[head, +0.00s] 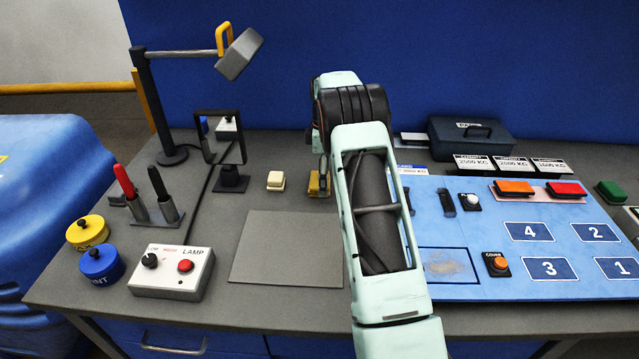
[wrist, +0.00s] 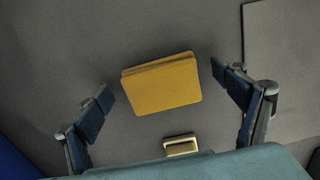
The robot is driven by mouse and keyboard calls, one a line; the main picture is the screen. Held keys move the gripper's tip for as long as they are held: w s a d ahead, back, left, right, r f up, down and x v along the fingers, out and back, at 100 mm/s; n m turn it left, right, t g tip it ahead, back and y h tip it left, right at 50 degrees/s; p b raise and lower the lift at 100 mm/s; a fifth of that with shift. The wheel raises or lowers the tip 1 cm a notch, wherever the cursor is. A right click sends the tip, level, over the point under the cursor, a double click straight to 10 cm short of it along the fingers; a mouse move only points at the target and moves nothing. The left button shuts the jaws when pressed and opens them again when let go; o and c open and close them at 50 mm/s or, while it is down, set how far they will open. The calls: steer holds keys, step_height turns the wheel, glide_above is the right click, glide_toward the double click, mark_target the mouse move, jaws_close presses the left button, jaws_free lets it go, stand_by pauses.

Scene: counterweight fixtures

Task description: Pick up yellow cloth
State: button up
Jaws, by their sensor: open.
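The yellow cloth (wrist: 162,84) is a folded, flat rectangular pad lying on the grey bench top. In the wrist view it sits between and slightly beyond the two blue fingertips of my gripper (wrist: 163,90), which are spread wide on either side of it. Neither finger appears to touch it. In the head view the cloth (head: 318,187) shows partly, just left of my arm; the arm hides the rest of that area and most of my gripper.
A cream block (head: 275,181) stands on the bench left of the cloth. A grey flat plate (head: 290,248) lies nearer the front. A small mirror stand (head: 231,183), a lamp box (head: 172,271) and a blue panel (head: 470,210) surround the area.

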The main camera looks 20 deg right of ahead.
steer(key=c, duration=1.2)
steer(key=shift+r, duration=0.15)
steer(key=shift+r, duration=0.25)
step_height(320, 180, up, 2)
steer(key=shift+r, duration=0.1)
steer(key=s+r+b, duration=0.3)
steer(key=s+r, duration=0.7)
steer(key=s, duration=0.4)
steer(key=shift+a, duration=0.25)
steer(key=o, duration=0.4)
steer(key=c, duration=0.3)
